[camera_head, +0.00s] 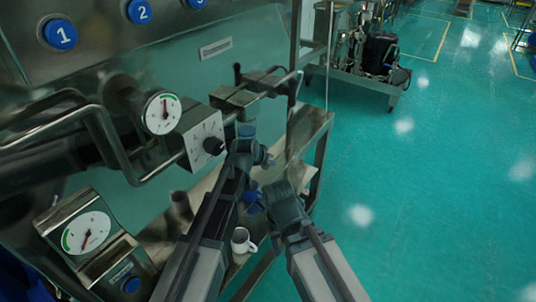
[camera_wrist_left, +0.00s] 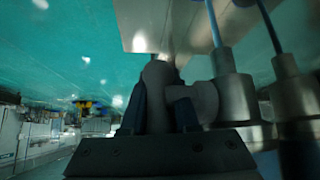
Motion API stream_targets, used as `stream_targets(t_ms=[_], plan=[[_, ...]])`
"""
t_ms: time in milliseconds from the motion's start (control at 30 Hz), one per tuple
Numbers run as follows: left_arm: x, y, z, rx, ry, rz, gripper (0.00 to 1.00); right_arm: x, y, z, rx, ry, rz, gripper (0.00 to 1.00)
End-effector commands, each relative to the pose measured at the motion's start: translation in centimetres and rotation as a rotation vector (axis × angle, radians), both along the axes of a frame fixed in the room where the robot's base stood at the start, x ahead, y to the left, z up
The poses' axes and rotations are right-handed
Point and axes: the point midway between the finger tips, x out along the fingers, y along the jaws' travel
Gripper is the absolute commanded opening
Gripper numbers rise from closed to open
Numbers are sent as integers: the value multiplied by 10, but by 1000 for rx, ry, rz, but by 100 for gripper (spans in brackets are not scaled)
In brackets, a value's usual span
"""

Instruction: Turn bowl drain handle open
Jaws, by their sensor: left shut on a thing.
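In the left wrist view my left gripper (camera_wrist_left: 158,118) has its two dark fingers on either side of a grey, round-topped metal bar (camera_wrist_left: 157,82), which looks like the drain handle. A short stub joins this bar to a thicker grey cylinder on its right. In the head view my left gripper (camera_head: 262,156) is beside the machine's front, right of the dial box, and hides most of what it holds. My right gripper (camera_head: 254,201), with blue fingertips, is lower and apart from the handle; its opening is unclear.
A black-knobbed metal lever (camera_head: 268,82) and a dial box (camera_head: 204,144) are close to my left gripper. Gauges (camera_head: 161,113) and blue numbered buttons (camera_head: 60,34) are on the machine. A white mug (camera_head: 240,241) stands below.

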Motion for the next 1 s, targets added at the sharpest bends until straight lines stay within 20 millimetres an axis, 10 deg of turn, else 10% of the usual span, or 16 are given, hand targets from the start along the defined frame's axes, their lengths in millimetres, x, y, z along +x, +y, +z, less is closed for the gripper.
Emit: stream_targets(t_ms=[800,833,1000], plan=[[-2,2,-2,68,92,-1,0,0,0,14,0,1,2,50],[-2,1,-2,68,92,-1,30,0,0,14,0,1,2,50],[-2,2,-2,67,91,-1,58,0,0,14,0,1,2,50]])
